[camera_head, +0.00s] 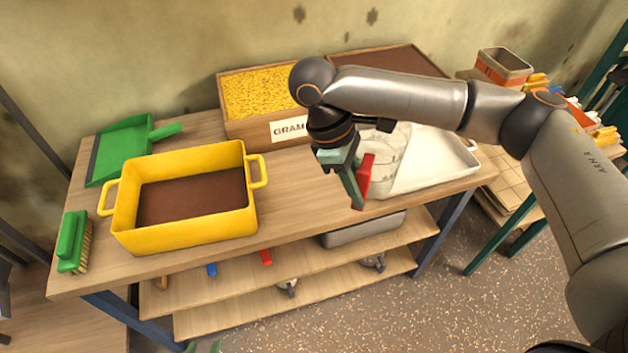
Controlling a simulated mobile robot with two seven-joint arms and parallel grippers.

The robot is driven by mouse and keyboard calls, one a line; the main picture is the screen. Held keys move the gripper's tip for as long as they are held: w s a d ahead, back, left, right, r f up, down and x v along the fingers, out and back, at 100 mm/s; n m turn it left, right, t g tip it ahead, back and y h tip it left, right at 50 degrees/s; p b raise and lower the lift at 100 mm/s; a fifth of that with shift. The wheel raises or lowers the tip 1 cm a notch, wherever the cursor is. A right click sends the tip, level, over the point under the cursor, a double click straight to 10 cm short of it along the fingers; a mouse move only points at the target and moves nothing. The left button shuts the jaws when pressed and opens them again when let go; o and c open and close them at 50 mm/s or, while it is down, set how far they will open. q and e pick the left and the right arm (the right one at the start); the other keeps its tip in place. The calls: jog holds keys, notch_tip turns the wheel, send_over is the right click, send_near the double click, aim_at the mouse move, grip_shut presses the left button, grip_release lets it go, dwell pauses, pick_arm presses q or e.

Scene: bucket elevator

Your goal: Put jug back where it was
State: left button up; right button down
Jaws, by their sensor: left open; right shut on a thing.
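The clear jug (393,153) with a red handle is at the right part of the workbench, partly hidden behind my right gripper. My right gripper (357,190) is shut on the jug's red handle. The jug overlaps the left side of the white tray (440,165) in the picture; I cannot tell whether it touches the tray or the bench. My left gripper (204,347) shows only as green fingertips at the bottom edge, apart from each other, in front of the bench and low. It is open, with nothing seen between the tips.
A yellow two-handled tub (185,238) with brown contents stands on the left of the workbench (300,215). A green dustpan (122,150) and green brush (73,242) lie beside it. A wooden box of yellow grain (258,92) stands behind. Bare bench lies between tub and jug.

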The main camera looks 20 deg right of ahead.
jog(key=w+a+n+t+b, duration=0.35)
jog(key=w+n+t, duration=0.2)
jog(key=n, duration=1.05)
jog(key=shift+n+t+y, duration=0.3)
jog(key=shift+t, duration=0.05)
jog(key=shift+w+d+f+p, duration=0.1)
jog(key=shift+w+d+f, duration=1.45)
jog(key=shift+f, duration=0.7)
jog(key=shift+w+d+f+p, duration=0.1)
jog(key=shift+w+d+f, duration=1.2)
jog(key=shift+w+f, duration=0.65)
jog(key=shift+w+d+f+p, duration=0.1)
jog(key=shift+w+d+f, duration=1.35)
jog(key=shift+f, duration=1.15)
jog(key=c, duration=0.8)
grip_release()
